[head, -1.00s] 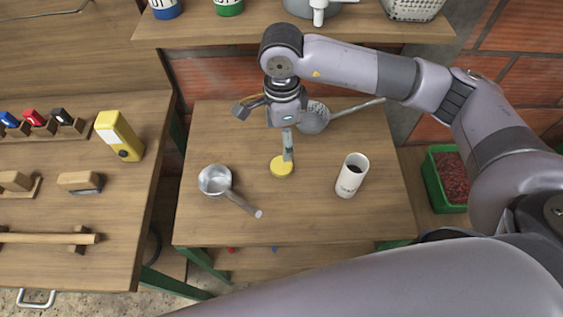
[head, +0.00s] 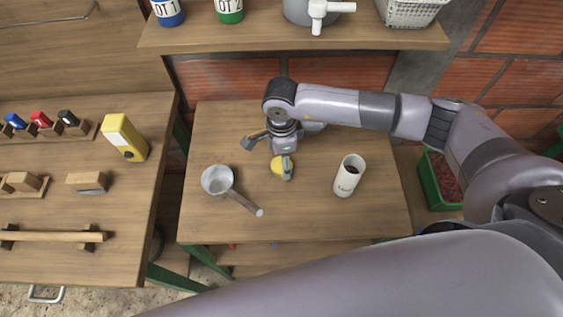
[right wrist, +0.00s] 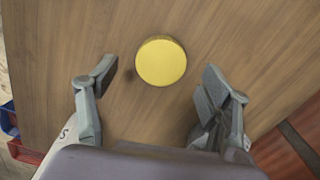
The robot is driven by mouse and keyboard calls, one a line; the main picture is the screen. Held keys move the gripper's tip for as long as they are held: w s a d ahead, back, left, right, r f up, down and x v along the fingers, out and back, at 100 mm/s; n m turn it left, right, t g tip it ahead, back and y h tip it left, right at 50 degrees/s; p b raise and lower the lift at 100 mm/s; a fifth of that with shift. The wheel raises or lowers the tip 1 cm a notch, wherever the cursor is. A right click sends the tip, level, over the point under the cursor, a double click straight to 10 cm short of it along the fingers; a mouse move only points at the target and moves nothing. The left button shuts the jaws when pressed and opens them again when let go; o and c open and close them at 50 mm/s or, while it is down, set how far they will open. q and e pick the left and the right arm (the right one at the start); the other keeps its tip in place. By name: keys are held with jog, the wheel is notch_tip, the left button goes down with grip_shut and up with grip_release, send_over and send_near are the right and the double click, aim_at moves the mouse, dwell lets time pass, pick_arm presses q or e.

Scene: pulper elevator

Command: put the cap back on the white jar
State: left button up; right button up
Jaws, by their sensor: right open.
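The white jar (head: 349,176) stands upright and open on the right of the small wooden table, with dark contents visible inside. The round yellow cap (head: 277,167) lies flat on the table to the left of the jar, partly covered by a finger in the head view. My right gripper (head: 268,156) is open and empty over the cap. In the right wrist view the cap (right wrist: 161,62) shows whole, a little beyond the gap between the spread fingers of the right gripper (right wrist: 160,84). My left gripper is not in view.
A metal pot with a long handle (head: 217,180) stands left of the cap. A shelf (head: 270,37) with tins runs behind the table. A workbench at left carries a yellow device (head: 124,138) and wooden blocks. The table's front is clear.

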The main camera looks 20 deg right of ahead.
jog(key=shift+f, duration=1.45)
jog(key=c, duration=0.8)
